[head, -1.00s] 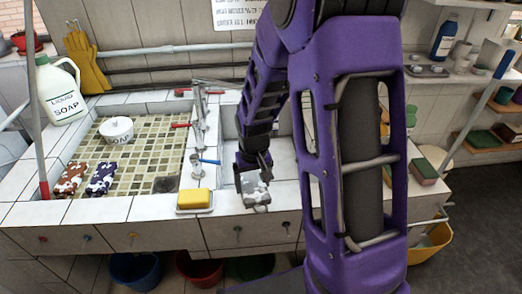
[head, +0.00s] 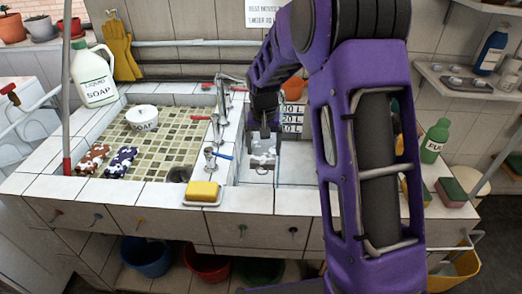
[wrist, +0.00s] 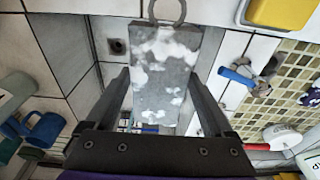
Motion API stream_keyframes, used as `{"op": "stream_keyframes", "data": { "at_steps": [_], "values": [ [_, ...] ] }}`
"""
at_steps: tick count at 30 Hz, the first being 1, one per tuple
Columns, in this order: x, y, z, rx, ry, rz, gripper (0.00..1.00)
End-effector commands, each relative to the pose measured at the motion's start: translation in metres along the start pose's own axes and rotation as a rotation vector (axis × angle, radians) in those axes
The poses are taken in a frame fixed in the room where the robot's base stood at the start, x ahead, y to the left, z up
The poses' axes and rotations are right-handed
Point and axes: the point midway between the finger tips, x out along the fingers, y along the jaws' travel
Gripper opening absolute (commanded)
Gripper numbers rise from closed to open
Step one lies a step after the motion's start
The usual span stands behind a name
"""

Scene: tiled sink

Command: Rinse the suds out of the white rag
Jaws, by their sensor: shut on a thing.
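The rag (head: 262,152) hangs in my gripper (head: 264,128), over the smaller right basin (head: 294,172). In the wrist view the rag (wrist: 163,60) is a greyish-white flat slab with white suds patches, between the two dark fingers. My gripper (wrist: 160,78) is shut on it. A metal tap (head: 222,110) with red handles stands on the divider between the basins, left of the rag. A lower spout with a blue handle (head: 222,156) is nearer the front. I see no clear water stream.
A brown sudsy cloth (head: 92,158) and a purple one (head: 121,161) lie in the tiled left basin (head: 165,150), with a white soap bowl (head: 141,117). Yellow soap (head: 203,191) sits on the front rim. A soap jug (head: 95,75) stands back left; a green bottle (head: 434,140) is right.

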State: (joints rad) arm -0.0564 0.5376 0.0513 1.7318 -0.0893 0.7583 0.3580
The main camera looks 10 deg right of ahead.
Motion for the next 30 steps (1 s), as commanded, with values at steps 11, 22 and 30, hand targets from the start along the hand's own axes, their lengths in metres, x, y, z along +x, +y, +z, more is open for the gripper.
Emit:
{"op": "stream_keyframes", "data": {
  "at_steps": [11, 22, 30],
  "values": [
    [0.011, 0.018, -0.033, 0.000, 0.001, -0.001, 0.32],
    [0.023, 0.035, -0.064, 0.001, 0.001, 0.000, 0.32],
    [0.030, 0.047, -0.086, 0.001, 0.000, 0.000, 0.32]
  ]
}}
